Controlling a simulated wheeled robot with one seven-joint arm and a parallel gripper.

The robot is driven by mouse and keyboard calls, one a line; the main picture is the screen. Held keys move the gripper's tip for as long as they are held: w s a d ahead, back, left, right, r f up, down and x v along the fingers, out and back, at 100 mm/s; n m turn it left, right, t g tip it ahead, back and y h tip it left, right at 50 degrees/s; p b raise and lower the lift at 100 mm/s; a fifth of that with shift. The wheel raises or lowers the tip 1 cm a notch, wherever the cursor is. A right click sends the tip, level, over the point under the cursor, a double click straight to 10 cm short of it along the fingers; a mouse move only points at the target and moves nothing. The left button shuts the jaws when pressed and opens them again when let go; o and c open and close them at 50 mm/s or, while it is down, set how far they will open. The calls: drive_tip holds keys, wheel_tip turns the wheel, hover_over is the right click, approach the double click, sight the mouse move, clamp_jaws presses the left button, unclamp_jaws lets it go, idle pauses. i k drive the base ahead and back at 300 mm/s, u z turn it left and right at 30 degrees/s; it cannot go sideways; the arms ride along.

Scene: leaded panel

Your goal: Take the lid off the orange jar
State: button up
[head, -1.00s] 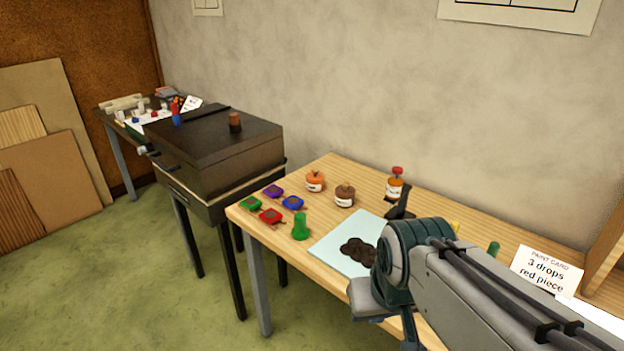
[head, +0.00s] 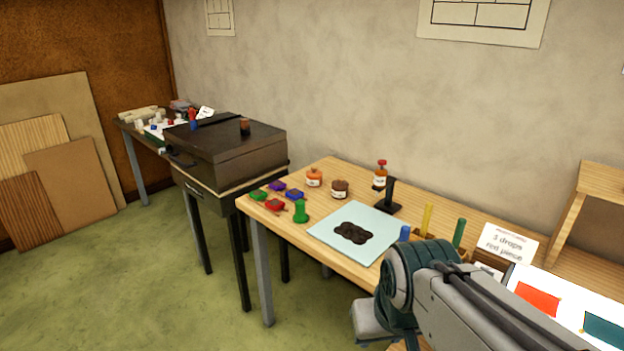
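The orange jar (head: 314,178) stands upright near the back left of the wooden table (head: 262,213), with an orange lid on top and a pale label on its front. A brown jar (head: 340,189) stands just to its right and nearer. My arm reaches in from the lower right, well apart from the orange jar. My gripper itself cannot be made out; only arm links show in the head view.
Small coloured pieces (head: 275,204) and a green object (head: 301,212) lie left of a pale blue mat (head: 322,233). A red-topped bottle (head: 380,175) and a black stand (head: 389,195) are right of the jars.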

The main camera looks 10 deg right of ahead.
sight(314, 173)
drive_tip(key=u, duration=0.65)
drive_tip(key=i, duration=0.9)
drive_tip(key=u, duration=0.65)
drive_tip(key=i, duration=1.3)
drive_tip(key=z, duration=1.3)
drive_tip(key=i, duration=0.8)
drive_tip(key=z, duration=0.9)
